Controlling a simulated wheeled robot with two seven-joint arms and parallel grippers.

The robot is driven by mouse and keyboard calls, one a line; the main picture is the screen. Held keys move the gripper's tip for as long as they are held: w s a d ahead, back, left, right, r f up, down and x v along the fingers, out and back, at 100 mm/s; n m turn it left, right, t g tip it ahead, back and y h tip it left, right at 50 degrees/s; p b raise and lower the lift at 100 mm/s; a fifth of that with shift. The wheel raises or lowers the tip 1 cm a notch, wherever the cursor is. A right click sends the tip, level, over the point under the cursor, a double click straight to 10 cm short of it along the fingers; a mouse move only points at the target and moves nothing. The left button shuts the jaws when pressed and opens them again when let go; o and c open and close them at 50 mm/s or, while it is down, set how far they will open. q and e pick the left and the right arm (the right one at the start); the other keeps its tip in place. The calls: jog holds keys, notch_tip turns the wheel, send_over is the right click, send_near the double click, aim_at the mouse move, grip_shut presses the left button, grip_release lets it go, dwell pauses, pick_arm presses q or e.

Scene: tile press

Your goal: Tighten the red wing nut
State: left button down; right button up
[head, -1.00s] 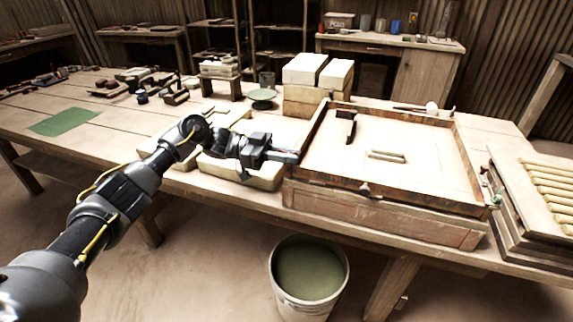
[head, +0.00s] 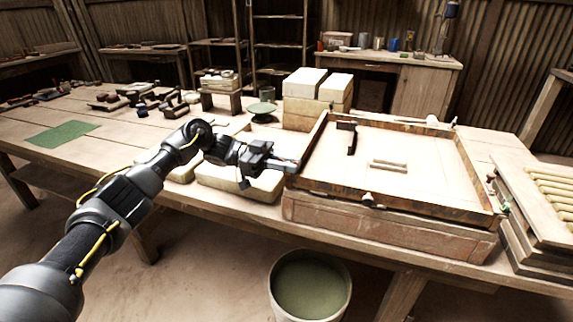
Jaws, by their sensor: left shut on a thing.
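The tile press has a shallow wooden frame (head: 440,205) on a thick wooden base (head: 390,228) at the right part of the bench. My left gripper (head: 293,166) reaches in from the left and its fingertips are at the frame's left side. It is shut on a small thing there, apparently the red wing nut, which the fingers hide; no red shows. My right gripper is not in view.
Inside the frame lie a dark upright bracket (head: 352,138) and a pale bar (head: 388,165). White blocks (head: 303,84) stand behind it. A pale slab (head: 235,178) lies under my left gripper. A bucket (head: 345,300) stands on the floor in front. A slatted rack (head: 540,208) is at right.

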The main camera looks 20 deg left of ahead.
pick_arm(q)
jog(key=c, duration=1.4)
grip_release()
jog(key=shift+d+f, duration=0.1)
jog(key=shift+d, duration=0.1)
jog(key=shift+c, duration=0.2)
jog(key=shift+a, duration=0.1)
jog(key=shift+a, duration=0.1)
